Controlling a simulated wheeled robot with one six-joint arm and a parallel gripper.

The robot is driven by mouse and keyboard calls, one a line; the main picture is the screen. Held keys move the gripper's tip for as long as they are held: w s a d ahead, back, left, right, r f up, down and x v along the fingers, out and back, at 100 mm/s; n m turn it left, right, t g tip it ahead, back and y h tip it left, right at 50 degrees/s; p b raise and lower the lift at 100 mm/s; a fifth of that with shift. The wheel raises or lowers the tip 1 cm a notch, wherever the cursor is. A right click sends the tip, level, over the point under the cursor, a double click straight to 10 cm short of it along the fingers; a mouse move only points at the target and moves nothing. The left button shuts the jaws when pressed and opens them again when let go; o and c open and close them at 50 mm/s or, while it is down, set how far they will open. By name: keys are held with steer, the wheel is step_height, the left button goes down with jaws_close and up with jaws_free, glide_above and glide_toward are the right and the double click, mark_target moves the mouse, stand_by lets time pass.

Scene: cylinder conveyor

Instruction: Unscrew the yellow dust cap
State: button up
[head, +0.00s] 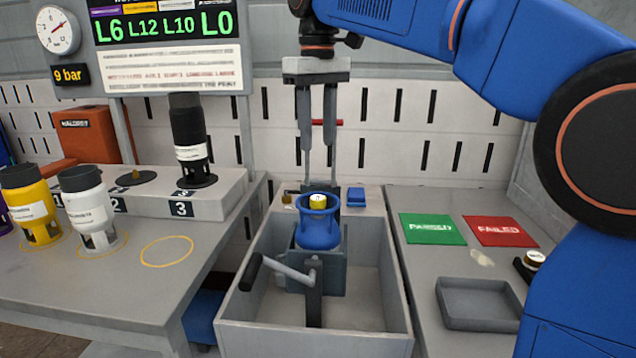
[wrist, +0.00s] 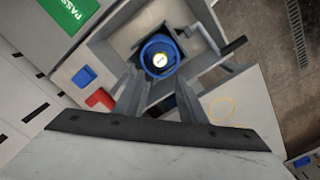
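The yellow dust cap (head: 318,201) sits on top of a blue cylinder (head: 319,234), inside its raised collar. The cylinder stands upright in a dark grey vise (head: 322,272) with a black-handled crank. In the wrist view the cap (wrist: 160,60) shows as a small yellow disc with a pale centre, ringed by the blue collar (wrist: 147,48). My gripper (head: 317,146) points down above and apparently behind the cap, with clear space between them. Its two fingers are apart and empty. In the wrist view the fingers (wrist: 160,97) reach towards the cylinder without touching it.
A grey open tub (head: 262,322) surrounds the vise. A blue block (head: 356,195) lies behind it. Green PASSED (head: 432,229) and red FAILED (head: 501,231) mats and a grey tray (head: 479,304) lie right. Yellow (head: 27,195), white (head: 89,203) and black (head: 188,135) cylinders stand left.

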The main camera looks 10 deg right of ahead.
mark_target(318, 197)
step_height(318, 197, down, 14)
steer(key=shift+r, duration=0.2)
stand_by(0.4)
steer(key=c, duration=0.8)
steer(key=o, duration=0.9)
steer(key=shift+o, duration=0.2)
steer(key=shift+r, duration=1.25)
steer(key=m, duration=0.4)
steer(key=shift+m, duration=1)
